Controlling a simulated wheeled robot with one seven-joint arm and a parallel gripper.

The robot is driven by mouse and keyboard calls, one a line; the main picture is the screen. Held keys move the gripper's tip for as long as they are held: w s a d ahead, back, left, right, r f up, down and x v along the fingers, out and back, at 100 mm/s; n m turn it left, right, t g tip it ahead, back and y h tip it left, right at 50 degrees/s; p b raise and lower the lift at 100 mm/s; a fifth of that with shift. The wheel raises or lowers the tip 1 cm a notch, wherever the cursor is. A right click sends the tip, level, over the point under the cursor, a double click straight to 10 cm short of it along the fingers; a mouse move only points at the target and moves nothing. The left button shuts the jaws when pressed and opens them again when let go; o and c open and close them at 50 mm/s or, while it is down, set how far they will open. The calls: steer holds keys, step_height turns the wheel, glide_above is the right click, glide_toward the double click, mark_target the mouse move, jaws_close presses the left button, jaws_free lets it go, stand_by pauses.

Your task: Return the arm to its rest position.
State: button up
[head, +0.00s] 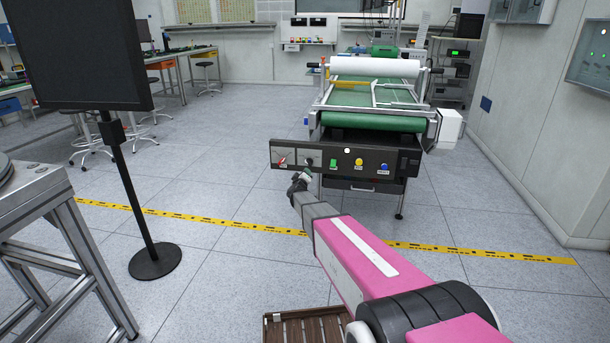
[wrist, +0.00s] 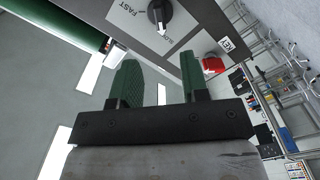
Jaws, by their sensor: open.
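My pink and grey arm reaches forward from the lower right in the head view. My gripper (head: 302,178) is at its far end, in front of the left part of the machine's dark control panel (head: 372,180). In the wrist view my gripper (wrist: 158,82) shows two green fingers spread apart with nothing between them. Beyond the fingertips are a black rotary knob (wrist: 159,14) with a white pointer, between marks for fast and slow, and a red switch (wrist: 213,65). I cannot tell from these views how far the fingertips are from the panel.
The conveyor machine (head: 375,122) with a green belt stands behind the panel. A black screen on a stand (head: 154,262) and a metal-framed table (head: 75,225) are at the left. A slatted wooden box (head: 305,328) lies below the arm. Open floor with a yellow line (head: 220,223) spreads between.

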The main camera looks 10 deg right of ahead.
steer(key=s+a+f+g+y, duration=0.2)
steer(key=s+g+y, duration=0.2)
steer(key=s, duration=0.7)
steer(key=s+a+f+g+y, duration=0.15)
steer(key=s+g+y, duration=0.25)
steer(key=s, duration=0.7)
steer(key=s+d+m+g+h, duration=0.1)
steer(key=s+d+m+g, duration=0.2)
steer(key=s, duration=0.9)
steer(key=s+d+m+g+h, duration=0.1)
steer(key=s+d+m+g, duration=0.2)
steer(key=s, duration=0.9)
steer(key=d+g, duration=0.1)
steer(key=g, duration=0.2)
steer(key=shift+s+f+m, duration=0.15)
steer(key=shift+f+m, duration=0.15)
